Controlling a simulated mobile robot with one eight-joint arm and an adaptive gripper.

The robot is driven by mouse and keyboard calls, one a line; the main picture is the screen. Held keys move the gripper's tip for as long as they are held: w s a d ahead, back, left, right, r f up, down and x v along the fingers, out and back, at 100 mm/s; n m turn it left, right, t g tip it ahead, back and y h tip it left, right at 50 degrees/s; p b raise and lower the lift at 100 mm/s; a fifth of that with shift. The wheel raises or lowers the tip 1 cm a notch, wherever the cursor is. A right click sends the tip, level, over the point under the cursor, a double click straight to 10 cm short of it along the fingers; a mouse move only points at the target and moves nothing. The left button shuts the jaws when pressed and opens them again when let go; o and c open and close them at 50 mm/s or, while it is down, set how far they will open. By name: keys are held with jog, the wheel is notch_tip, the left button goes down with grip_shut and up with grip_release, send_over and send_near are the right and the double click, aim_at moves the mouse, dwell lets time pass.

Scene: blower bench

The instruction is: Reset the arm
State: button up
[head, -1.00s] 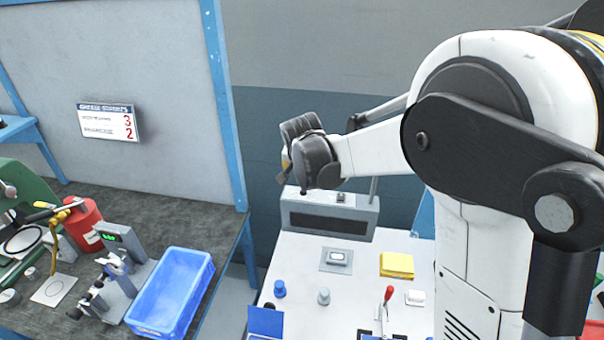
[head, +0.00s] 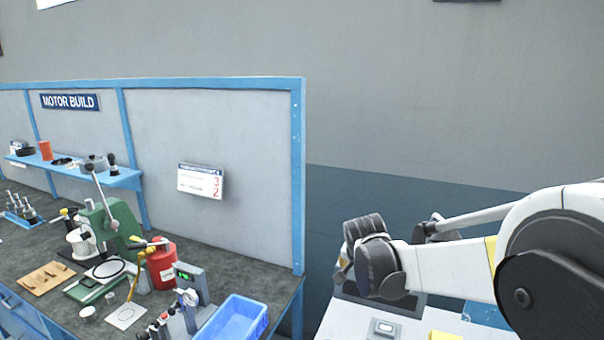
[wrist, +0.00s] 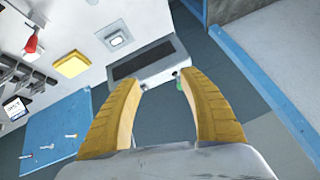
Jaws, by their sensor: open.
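My gripper shows in the wrist view (wrist: 165,100) with its two yellow ribbed fingers apart and nothing between them but the view of the floor and bench edge beyond. In the head view my arm reaches in from the right, and its dark wrist end is raised in front of the blue-grey wall. The fingers are mostly hidden there behind the wrist.
A white bench (wrist: 130,20) with a grey slotted box (wrist: 146,60) and a yellow block (wrist: 72,64) lies below my gripper. To the left, a dark workbench (head: 235,277) carries a blue bin (head: 232,318), a red can (head: 161,266) and a green press (head: 112,225).

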jog(key=s+d+r+n+b, duration=0.25)
jog(key=s+b, duration=0.25)
jog(key=s, duration=1.2)
jog(key=s+d+f+n+y+b, duration=0.1)
jog(key=s+f+n+b, duration=0.3)
jog(key=s, duration=1.1)
notch_tip(320, 180, down, 3)
jog(key=shift+d+f, duration=0.1)
jog(key=shift+d, duration=0.15)
